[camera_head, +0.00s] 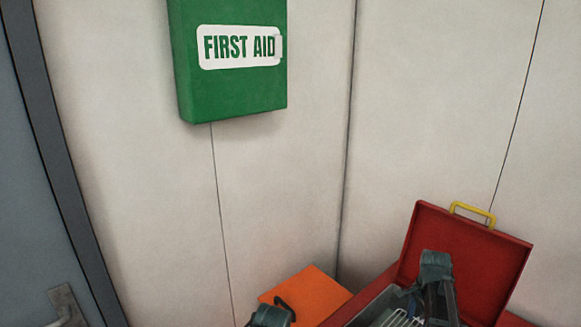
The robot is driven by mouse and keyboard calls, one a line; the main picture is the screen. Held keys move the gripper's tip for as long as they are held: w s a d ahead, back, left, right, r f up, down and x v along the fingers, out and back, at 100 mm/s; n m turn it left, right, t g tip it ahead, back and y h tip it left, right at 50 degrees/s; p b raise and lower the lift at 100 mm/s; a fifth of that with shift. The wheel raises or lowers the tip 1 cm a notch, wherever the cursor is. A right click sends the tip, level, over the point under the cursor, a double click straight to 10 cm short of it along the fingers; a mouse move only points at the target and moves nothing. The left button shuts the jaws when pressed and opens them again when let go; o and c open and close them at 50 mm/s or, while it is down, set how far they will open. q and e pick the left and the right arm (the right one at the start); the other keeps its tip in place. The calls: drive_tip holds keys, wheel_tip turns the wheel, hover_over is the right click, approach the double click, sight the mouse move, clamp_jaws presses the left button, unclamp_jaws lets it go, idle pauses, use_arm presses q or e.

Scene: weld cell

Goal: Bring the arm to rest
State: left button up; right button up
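A dark grey-green part of an arm (436,268), which looks like mine, stands up in front of the open red case at the lower right. A second dark part (272,316) just shows at the bottom edge, in front of an orange box. No fingertips of either gripper can be made out. Whatever lies below the bottom edge is cut off.
The red case (480,262) has its lid raised, with a yellow handle (473,212) on top. The orange box (312,291) is left of it. A green first aid cabinet (235,95) hangs on the pale wall. A grey door (35,190) is at left.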

use_arm(q)
wheel_tip(320, 180, down, 7)
drive_tip(key=b, duration=0.6)
use_arm(e)
wheel_tip(320, 180, down, 7)
drive_tip(key=shift+f, duration=0.15)
wheel_tip(320, 180, up, 5)
drive_tip(key=p, duration=0.4)
drive_tip(key=shift+f, duration=0.1)
use_arm(q)
wheel_tip(320, 180, up, 5)
drive_tip(key=shift+r+p, duration=0.15)
drive_tip(key=shift+p, duration=0.45)
use_arm(e)
drive_tip(key=s+a, duration=0.3)
drive_tip(key=s, duration=0.1)
drive_tip(key=s+a, duration=0.3)
drive_tip(key=a, duration=0.1)
drive_tip(key=s+a, duration=0.4)
drive_tip(key=shift+s+r, duration=0.35)
